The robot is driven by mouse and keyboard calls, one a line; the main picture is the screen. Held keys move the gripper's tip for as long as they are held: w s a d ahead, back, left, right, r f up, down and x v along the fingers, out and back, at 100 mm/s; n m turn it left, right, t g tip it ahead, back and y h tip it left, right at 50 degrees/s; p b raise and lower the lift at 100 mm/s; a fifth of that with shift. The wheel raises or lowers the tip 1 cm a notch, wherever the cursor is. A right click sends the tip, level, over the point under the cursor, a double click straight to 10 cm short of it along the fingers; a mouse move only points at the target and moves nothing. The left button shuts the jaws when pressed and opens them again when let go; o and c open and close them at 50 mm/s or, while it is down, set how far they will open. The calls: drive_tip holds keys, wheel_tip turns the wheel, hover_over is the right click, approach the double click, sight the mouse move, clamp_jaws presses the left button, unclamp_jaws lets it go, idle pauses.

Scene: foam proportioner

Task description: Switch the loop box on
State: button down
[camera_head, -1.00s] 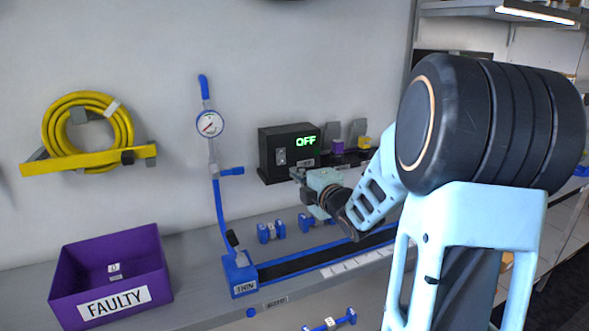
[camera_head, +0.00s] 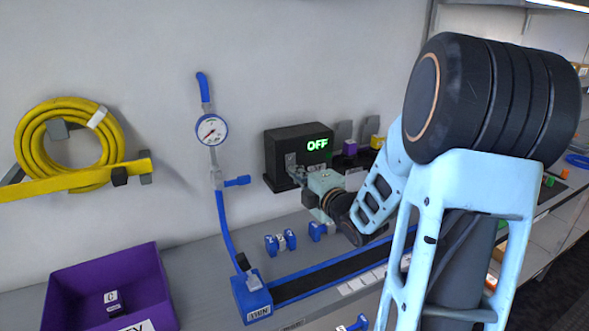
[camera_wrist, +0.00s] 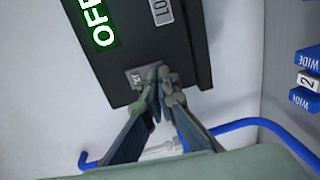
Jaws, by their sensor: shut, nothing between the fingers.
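The loop box is a black box (camera_head: 283,150) on the wall, and its green display (camera_head: 317,144) reads OFF. In the wrist view the box (camera_wrist: 150,45) fills the upper middle, with the green display (camera_wrist: 93,22) at its left and a LOOP-like label, partly cut off, at the top. A small grey switch plate (camera_wrist: 136,76) lies on the box's face by my fingertips. My gripper (camera_head: 293,168) is shut and empty at the lower left of the box front. In the wrist view its fingertips (camera_wrist: 160,82) overlap the plate's edge; the switch lever is mostly hidden, and contact cannot be told.
A blue stand with a gauge (camera_head: 211,130) and a blue pipe is left of the box. A purple bin (camera_head: 75,290) and a yellow hose on a bracket (camera_head: 75,178) are further left. Blue WIDE blocks (camera_head: 280,242) lie on the bench below.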

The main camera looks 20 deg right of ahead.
drive_tip(key=shift+w, duration=0.1)
idle(0.4)
drive_tip(key=f+t+b, duration=0.1)
drive_tip(key=b, duration=0.4)
drive_tip(key=shift+w, duration=0.35)
drive_tip(key=shift+b, duration=0.75)
drive_tip(key=t+b, duration=0.1)
drive_tip(key=b, duration=0.5)
drive_tip(key=shift+w+t, duration=0.15)
drive_tip(key=shift+t, duration=0.25)
drive_tip(key=shift+r+b, duration=0.3)
drive_tip(key=shift+b, duration=0.25)
